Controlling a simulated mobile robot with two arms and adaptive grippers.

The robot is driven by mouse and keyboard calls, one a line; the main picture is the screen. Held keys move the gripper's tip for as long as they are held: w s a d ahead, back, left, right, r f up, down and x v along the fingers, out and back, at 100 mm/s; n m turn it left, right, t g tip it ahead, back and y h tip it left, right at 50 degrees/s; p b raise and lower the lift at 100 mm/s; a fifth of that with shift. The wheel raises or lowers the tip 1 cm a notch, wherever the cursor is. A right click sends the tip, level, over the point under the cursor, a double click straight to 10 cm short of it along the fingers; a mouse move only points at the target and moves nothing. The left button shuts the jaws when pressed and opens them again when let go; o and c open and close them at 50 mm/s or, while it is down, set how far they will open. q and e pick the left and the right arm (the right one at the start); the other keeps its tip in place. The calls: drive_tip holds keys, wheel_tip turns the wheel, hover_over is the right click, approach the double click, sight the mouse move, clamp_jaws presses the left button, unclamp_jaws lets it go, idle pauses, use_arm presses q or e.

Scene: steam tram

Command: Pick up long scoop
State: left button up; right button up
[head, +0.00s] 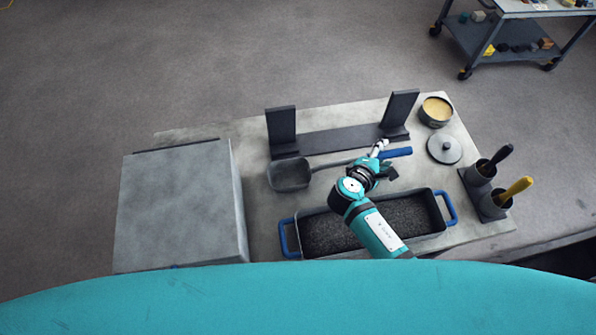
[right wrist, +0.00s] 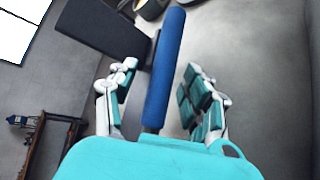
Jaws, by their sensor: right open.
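The long scoop lies on the grey worktop, with its dark square pan (head: 289,174) to the left and its blue handle (head: 396,152) to the right. My right gripper (head: 383,160) is at the handle end of the scoop in the head view. In the right wrist view the blue handle (right wrist: 165,70) runs between the two open fingers of my right gripper (right wrist: 155,95). Gaps show between the handle and both fingers. The middle of the scoop's shaft is partly hidden by my right arm. My left gripper is not in view.
A blue-handled tray (head: 440,213) of dark granules stands in front of the scoop. Two dark uprights (head: 281,126) stand behind it. A tin (head: 435,111), a round lid (head: 444,149) and cups with black and yellow handles (head: 515,190) are at the right. A grey box (head: 180,205) stands left.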

clamp_jaws()
idle(0.3)
drive_tip(key=shift+r, duration=0.1)
